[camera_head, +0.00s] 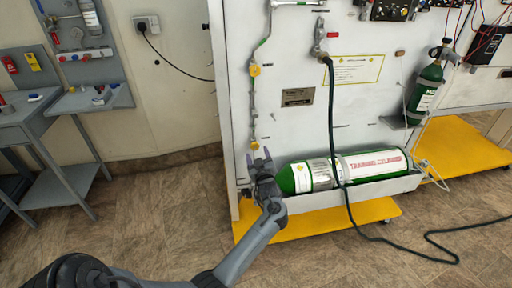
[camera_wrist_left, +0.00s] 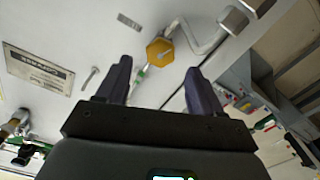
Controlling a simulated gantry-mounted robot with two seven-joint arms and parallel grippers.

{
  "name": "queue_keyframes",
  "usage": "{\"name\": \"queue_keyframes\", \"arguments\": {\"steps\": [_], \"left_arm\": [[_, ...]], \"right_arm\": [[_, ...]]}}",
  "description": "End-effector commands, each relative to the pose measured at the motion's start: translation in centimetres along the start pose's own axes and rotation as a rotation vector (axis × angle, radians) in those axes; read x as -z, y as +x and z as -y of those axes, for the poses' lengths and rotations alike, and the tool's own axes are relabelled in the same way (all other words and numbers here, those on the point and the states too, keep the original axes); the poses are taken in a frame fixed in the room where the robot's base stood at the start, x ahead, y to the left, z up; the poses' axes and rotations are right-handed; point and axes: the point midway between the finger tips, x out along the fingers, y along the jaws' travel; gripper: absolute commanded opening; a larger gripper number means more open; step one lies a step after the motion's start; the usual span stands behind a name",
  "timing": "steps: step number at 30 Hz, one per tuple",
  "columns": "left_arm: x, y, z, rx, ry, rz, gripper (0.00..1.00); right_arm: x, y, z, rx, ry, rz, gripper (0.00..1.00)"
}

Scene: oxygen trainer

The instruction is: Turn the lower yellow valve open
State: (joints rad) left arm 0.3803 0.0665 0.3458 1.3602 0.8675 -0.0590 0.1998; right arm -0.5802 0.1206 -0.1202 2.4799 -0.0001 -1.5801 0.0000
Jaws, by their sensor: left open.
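The lower yellow valve (camera_head: 255,145) sits on a thin vertical pipe near the left edge of the white panel. The upper yellow valve (camera_head: 254,70) is higher on the same pipe. My left gripper (camera_head: 259,159) is open and empty, just below the lower valve in the head view. In the left wrist view one yellow hexagonal valve (camera_wrist_left: 160,51), apparently the lower one, shows between and beyond the two dark fingertips (camera_wrist_left: 159,76). No contact shows. The valve's turn angle is hard to tell. My right gripper is not in view.
A green and white training cylinder (camera_head: 345,170) lies in a tray right of my gripper. A black hose (camera_head: 333,120) hangs in front of the panel. A metal plate (camera_head: 298,97) is right of the pipe. A grey bench (camera_head: 30,115) stands left, with open floor between.

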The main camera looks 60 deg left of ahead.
Motion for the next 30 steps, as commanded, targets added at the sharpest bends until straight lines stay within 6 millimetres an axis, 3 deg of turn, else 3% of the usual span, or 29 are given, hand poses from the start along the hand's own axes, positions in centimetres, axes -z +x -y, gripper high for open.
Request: {"name": "queue_keyframes", "arguments": {"steps": [6,12,30], "left_arm": [[0.3,-3.7,-0.1,0.000,0.001,0.001,0.67],[0.1,-5.5,0.0,-0.001,0.001,0.000,0.67],[-0.4,-6.1,0.0,0.006,0.071,0.028,0.67]], "right_arm": [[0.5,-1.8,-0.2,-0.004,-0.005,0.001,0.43],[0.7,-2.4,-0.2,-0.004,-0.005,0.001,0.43],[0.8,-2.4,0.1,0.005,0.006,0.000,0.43]]}}
